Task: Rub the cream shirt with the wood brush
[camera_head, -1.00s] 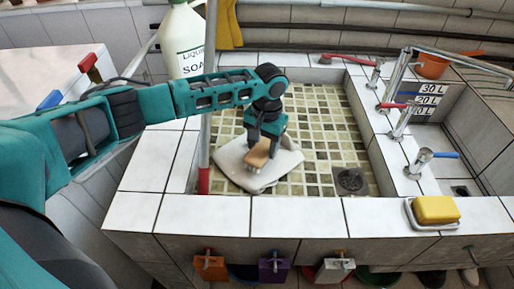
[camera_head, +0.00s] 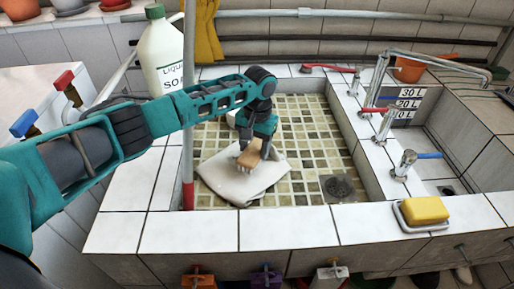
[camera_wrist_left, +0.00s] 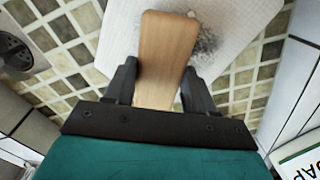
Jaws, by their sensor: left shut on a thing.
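The cream shirt (camera_head: 228,184) lies folded on the tiled floor of the sink basin. My left gripper (camera_head: 251,145) is above it, shut on the wood brush (camera_head: 249,158). The brush's bristles point down at the upper right part of the shirt and appear to touch it. In the left wrist view the brush's wooden back (camera_wrist_left: 165,55) sits between the two fingers. A grey speckled patch (camera_wrist_left: 205,42) shows on the shirt (camera_wrist_left: 235,30) beside the brush. My right gripper is not in view.
A soap bottle (camera_head: 161,55) stands behind the basin at left. A red-footed pole (camera_head: 188,130) rises at the basin's left edge. A yellow soap bar (camera_head: 424,210) sits in a dish on the front right rim. Taps (camera_head: 404,165) line the right wall; a drain (camera_head: 339,188) is right of the shirt.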

